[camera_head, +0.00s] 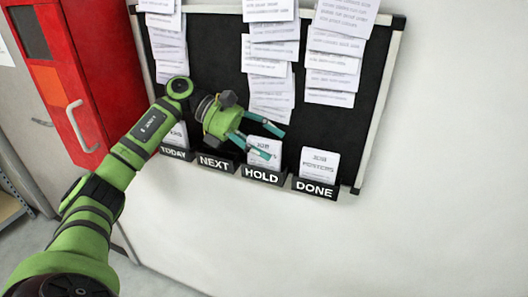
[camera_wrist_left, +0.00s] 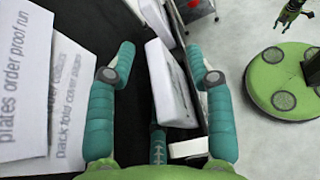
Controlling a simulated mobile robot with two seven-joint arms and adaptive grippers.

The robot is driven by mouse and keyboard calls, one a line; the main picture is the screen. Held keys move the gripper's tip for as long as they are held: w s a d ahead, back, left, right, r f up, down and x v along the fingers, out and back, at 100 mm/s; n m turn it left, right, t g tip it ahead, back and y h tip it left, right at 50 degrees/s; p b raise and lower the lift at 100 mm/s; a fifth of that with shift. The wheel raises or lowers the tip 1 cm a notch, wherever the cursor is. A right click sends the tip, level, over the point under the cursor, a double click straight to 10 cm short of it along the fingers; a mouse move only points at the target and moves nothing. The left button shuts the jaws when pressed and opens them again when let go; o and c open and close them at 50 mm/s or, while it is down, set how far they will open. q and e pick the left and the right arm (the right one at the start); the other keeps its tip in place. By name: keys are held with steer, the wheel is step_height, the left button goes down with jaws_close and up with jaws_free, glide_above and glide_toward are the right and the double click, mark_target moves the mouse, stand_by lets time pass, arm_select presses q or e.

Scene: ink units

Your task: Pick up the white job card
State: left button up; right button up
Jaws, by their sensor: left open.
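In the head view, a white job card (camera_head: 264,146) stands in the pocket marked HOLD (camera_head: 263,175) on the black board. My left gripper (camera_head: 274,143) is open in front of it, and one finger covers part of the card. In the left wrist view, a white card (camera_wrist_left: 170,84) lies between the spread teal fingers of that gripper (camera_wrist_left: 161,50), with clear gaps on both sides. Another white card (camera_wrist_left: 188,148) shows lower, near the palm.
Other cards stand in the DONE pocket (camera_head: 315,187) and TODAY pocket (camera_head: 177,153). Printed sheets (camera_head: 268,50) hang above the pockets, close beside one finger in the wrist view. A red cabinet (camera_head: 105,70) stands left. The white wall right of the board is clear.

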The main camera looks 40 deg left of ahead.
arm_select(q)
steer(key=shift+p+x, duration=0.3)
steer(key=shift+x, duration=0.8)
steer(key=shift+w+d, duration=0.1)
steer(key=shift+d, duration=0.1)
jaws_close()
arm_select(e)
steer(key=shift+r, duration=0.7)
arm_select(q)
steer(key=shift+r, duration=0.1)
arm_select(e)
steer(key=shift+f, duration=0.1)
